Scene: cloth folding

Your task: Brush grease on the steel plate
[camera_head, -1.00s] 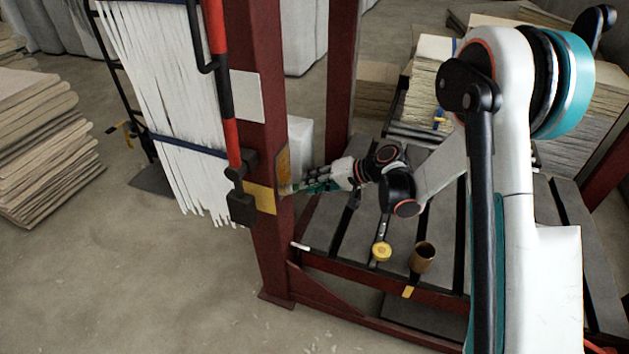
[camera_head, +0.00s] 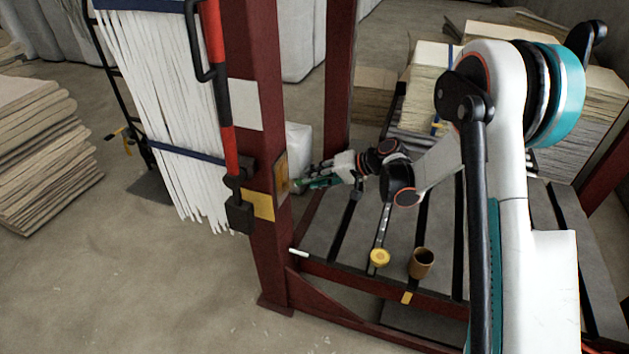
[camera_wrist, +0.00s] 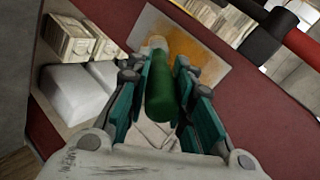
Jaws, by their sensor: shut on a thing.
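My gripper (camera_head: 308,183) is shut on a brush with a green handle (camera_wrist: 160,88). In the wrist view, the handle lies between the teal fingers (camera_wrist: 161,85) and its pale tip (camera_wrist: 156,42) points at the plate. The steel plate (camera_wrist: 222,68) is a pale-edged square on the red post, with an amber smear across its middle. It also shows edge-on in the head view (camera_head: 281,176), just left of my gripper. The brush tip is close to the plate; I cannot tell whether it touches. The bristles are barely visible.
A brown cup (camera_head: 421,264) and a round yellow-topped item (camera_head: 380,258) sit on the slatted bench (camera_head: 345,235) below my arm. A red and black bar (camera_head: 222,95) and hanging white strips (camera_head: 165,110) are left of the red post (camera_head: 262,150).

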